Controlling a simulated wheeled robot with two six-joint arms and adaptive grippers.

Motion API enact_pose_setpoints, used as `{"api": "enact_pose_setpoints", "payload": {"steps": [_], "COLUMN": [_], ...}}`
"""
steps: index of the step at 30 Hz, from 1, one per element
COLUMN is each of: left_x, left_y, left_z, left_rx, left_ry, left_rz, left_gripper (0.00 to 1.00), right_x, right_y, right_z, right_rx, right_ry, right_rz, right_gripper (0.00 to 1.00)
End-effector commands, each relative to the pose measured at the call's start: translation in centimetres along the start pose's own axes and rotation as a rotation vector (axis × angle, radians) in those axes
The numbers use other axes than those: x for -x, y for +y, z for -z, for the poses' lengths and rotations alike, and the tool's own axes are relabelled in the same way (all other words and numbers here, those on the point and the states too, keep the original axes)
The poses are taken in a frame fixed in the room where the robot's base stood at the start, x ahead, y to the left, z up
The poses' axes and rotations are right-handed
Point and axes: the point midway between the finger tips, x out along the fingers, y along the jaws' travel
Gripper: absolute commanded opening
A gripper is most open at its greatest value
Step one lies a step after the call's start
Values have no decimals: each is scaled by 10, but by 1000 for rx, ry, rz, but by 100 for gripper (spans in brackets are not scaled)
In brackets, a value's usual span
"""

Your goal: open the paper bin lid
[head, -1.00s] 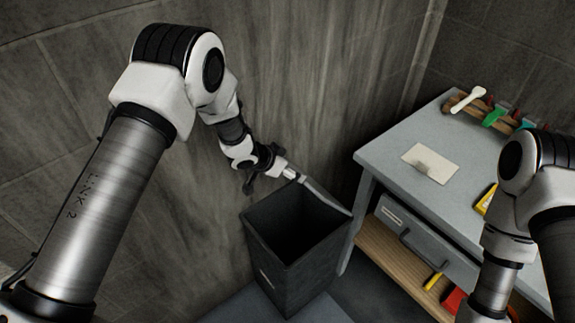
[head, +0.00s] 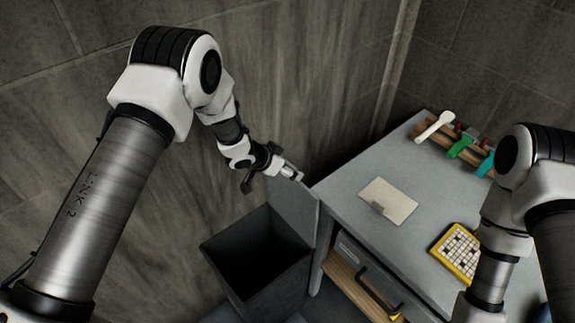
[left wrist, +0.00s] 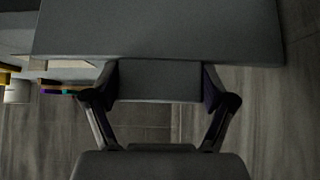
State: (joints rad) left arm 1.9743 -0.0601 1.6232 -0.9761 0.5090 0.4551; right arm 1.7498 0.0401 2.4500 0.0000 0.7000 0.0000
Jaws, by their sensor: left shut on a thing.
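The dark grey paper bin (head: 268,285) stands against the left side of the desk, its mouth open and its inside dark. Its grey lid (head: 292,212) stands steeply raised at the back of the mouth, beside the desk. My left gripper (head: 295,174) is at the upper edge of the lid and is shut on it. In the left wrist view, the lid (left wrist: 160,30) fills the top, and its narrower tab (left wrist: 160,82) sits between the two fingers. My right arm shows at the right of the head view, but its gripper is out of view.
The grey desk (head: 345,180) carries a pale card (head: 388,201), a yellow-framed puzzle board (head: 458,252) and a rack of coloured tools (head: 460,148). A drawer and wooden shelf (head: 350,285) lie below its top. The stone wall (head: 300,80) rises close behind my left arm.

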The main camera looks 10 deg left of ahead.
Motion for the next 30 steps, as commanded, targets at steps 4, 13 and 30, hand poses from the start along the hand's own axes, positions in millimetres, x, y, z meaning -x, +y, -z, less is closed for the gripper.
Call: {"api": "enact_pose_setpoints", "payload": {"steps": [4, 13, 30], "left_x": [0, 0, 51], "left_y": [0, 0, -1], "left_z": [2, 1, 2], "left_rx": [0, -1, 1], "left_ry": [4, 4, 3], "left_rz": [0, 0, 2], "left_gripper": [20, 100, 100], "right_x": [0, 0, 0], "right_y": [0, 0, 0], "right_z": [0, 0, 0], "right_rx": [0, 0, 0], "right_ry": [0, 0, 0], "right_rz": [0, 0, 0], "right_gripper": [86, 86, 86]}}
